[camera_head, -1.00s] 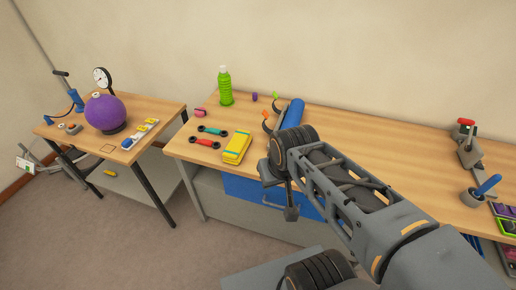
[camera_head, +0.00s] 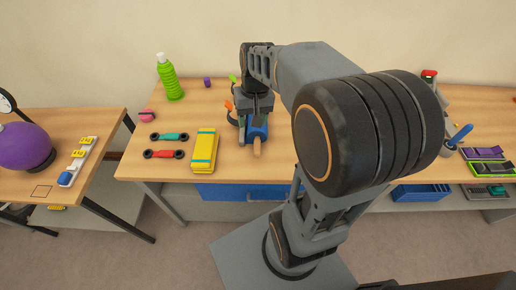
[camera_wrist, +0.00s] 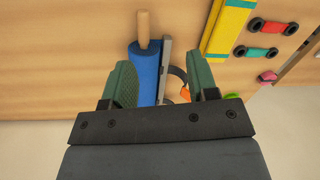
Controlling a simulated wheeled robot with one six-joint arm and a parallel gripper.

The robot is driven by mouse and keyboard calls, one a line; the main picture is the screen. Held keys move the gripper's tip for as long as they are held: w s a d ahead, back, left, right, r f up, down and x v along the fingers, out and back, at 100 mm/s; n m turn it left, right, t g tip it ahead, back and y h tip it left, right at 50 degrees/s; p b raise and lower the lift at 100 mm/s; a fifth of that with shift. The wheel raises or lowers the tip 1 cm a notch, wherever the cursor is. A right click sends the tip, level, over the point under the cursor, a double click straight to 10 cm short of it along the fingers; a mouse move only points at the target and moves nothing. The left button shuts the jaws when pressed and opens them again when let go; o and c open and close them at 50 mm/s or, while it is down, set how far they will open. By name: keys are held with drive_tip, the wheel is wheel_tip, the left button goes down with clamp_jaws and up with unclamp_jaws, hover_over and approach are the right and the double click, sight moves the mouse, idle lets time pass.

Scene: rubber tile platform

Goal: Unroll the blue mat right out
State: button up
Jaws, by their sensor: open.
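The blue mat (camera_head: 257,132) is a tight roll on the wooden bench, with a wooden rod (camera_head: 257,150) sticking out of its near end. In the wrist view the blue roll (camera_wrist: 146,66) and its rod (camera_wrist: 143,28) lie between my two green finger pads, nearer the left one. My gripper (camera_wrist: 162,80) is open above the roll and appears apart from it. A grey metal strip (camera_wrist: 165,62) runs along the roll's side. In the head view my arm and gripper hide the roll's far part.
Left of the roll lie a yellow block (camera_head: 204,150) and red and teal double-ended tools (camera_head: 165,154). A green bottle (camera_head: 168,78) stands behind. Orange and black clips (camera_wrist: 185,93) sit close beside the roll. The bench to the right of my arm is partly clear.

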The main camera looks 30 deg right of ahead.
sight(258, 150)
drive_tip(key=w+d+f+m+g+y, duration=0.3)
drive_tip(key=w+d+f, duration=0.2)
drive_tip(key=d+f, duration=0.2)
drive_tip(key=x, duration=1.3)
drive_tip(key=shift+d+f, duration=0.15)
drive_tip(key=shift+f, duration=0.15)
clamp_jaws()
